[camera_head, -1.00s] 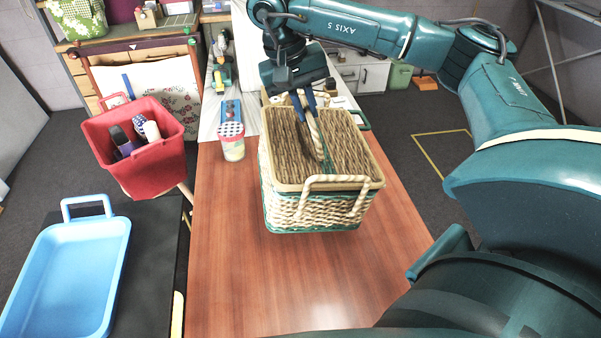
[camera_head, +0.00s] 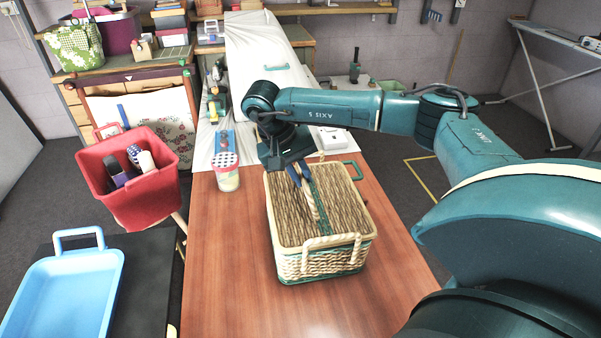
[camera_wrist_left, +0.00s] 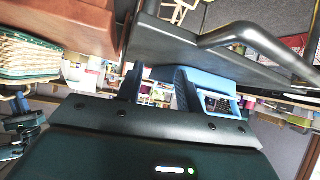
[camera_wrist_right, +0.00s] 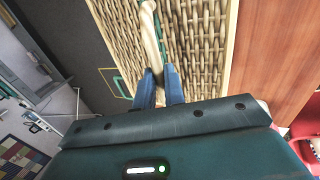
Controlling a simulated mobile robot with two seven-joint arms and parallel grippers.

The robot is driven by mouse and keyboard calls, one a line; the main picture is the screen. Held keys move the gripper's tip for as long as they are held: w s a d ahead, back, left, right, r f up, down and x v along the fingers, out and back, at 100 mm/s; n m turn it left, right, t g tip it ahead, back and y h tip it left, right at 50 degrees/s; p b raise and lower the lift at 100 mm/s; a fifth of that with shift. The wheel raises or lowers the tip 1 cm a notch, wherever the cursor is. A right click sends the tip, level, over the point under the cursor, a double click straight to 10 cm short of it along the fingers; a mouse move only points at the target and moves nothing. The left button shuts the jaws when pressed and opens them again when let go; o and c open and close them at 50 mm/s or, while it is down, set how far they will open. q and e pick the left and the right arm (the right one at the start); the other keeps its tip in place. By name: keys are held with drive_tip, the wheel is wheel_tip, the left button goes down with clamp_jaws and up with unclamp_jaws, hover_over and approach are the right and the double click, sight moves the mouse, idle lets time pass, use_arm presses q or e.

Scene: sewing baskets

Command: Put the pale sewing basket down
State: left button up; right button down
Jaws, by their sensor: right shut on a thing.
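The pale sewing basket (camera_head: 322,262) is woven, with a brown wicker lid, green trim and a rope handle. It is upright over the wooden table (camera_head: 225,290), with no clear gap beneath it in the head view. My right gripper (camera_head: 300,176) is above the lid, shut on the rope handle; the right wrist view shows its blue fingers (camera_wrist_right: 160,86) around the handle (camera_wrist_right: 152,40). The basket also shows at the left of the left wrist view (camera_wrist_left: 28,56). My left gripper (camera_wrist_left: 157,82) is open and empty; it is outside the head view.
A patterned cup (camera_head: 228,179) stands on the table left of the basket. A red bin (camera_head: 150,196) with bottles and a light blue tray (camera_head: 62,290) are farther left. A white cloth (camera_head: 262,70) lies behind. The table in front of the basket is clear.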

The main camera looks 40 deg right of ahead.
drive_tip(key=shift+d, duration=0.1)
drive_tip(key=c, duration=1.5)
unclamp_jaws()
